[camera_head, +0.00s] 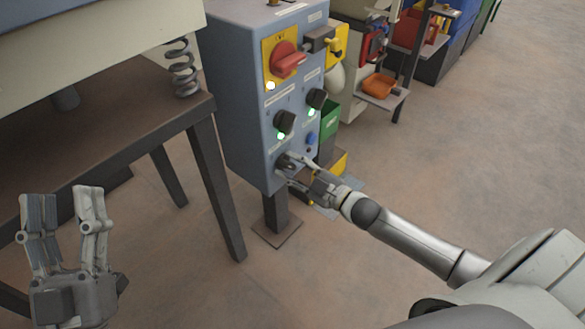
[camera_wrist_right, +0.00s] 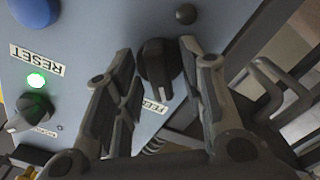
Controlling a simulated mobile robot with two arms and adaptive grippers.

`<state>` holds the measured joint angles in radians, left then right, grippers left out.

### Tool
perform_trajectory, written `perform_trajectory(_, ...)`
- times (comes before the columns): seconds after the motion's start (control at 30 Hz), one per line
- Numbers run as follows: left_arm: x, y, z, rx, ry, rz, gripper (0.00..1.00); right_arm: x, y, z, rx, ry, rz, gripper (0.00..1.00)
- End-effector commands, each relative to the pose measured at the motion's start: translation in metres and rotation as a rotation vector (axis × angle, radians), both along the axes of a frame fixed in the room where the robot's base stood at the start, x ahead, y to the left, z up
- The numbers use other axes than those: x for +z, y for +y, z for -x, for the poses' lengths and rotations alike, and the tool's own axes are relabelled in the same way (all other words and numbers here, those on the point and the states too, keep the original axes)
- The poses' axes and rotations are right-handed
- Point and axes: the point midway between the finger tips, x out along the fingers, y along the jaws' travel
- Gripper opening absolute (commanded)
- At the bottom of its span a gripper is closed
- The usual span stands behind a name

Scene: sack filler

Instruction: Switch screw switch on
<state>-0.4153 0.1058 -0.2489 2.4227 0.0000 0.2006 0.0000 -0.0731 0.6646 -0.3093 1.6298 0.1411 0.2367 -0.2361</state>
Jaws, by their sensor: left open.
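A black rotary knob (camera_wrist_right: 158,72) sits on the blue-grey control box (camera_head: 240,100). Its label is partly covered and only "FEE" can be read, so I cannot confirm it is the screw switch. A small dark lamp (camera_wrist_right: 186,14) beside it looks unlit. My right gripper (camera_head: 284,170) is at the lower panel; in the right wrist view its fingers (camera_wrist_right: 158,50) stand apart on either side of this knob, the right one very close; contact cannot be told. In the head view the gripper hides most of this knob. My left gripper (camera_head: 64,197) is open and empty at lower left.
Two other black knobs (camera_head: 285,122) (camera_head: 317,98) have lit green lamps. A red switch on a yellow plate (camera_head: 284,60) is above; a blue button (camera_head: 311,138) is low on the right. A metal frame (camera_head: 215,180) stands left; floor at right is clear.

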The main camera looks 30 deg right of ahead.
Motion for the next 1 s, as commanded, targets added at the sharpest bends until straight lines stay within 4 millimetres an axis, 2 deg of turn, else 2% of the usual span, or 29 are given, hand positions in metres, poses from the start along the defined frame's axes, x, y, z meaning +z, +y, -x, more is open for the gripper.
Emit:
perform_trajectory(0.23, 0.001, 0.000, 0.000, 0.000, -0.004, 0.001, 0.47, 0.000, 0.000, 0.000, 0.000, 0.000, 0.000, 0.38)
perform_trajectory(0.53, 0.000, 0.000, 0.000, 0.000, -0.003, 0.001, 0.47, 0.000, 0.000, 0.000, 0.000, 0.000, 0.000, 0.00)
perform_trajectory(0.83, -0.002, -0.001, -0.002, 0.000, 0.017, -0.005, 0.47, 0.001, 0.000, 0.000, 0.000, 0.005, -0.011, 0.00)
perform_trajectory(1.0, -0.018, -0.001, -0.013, 0.007, 0.126, -0.035, 0.47, 0.001, 0.000, 0.000, -0.001, 0.021, -0.048, 0.00)
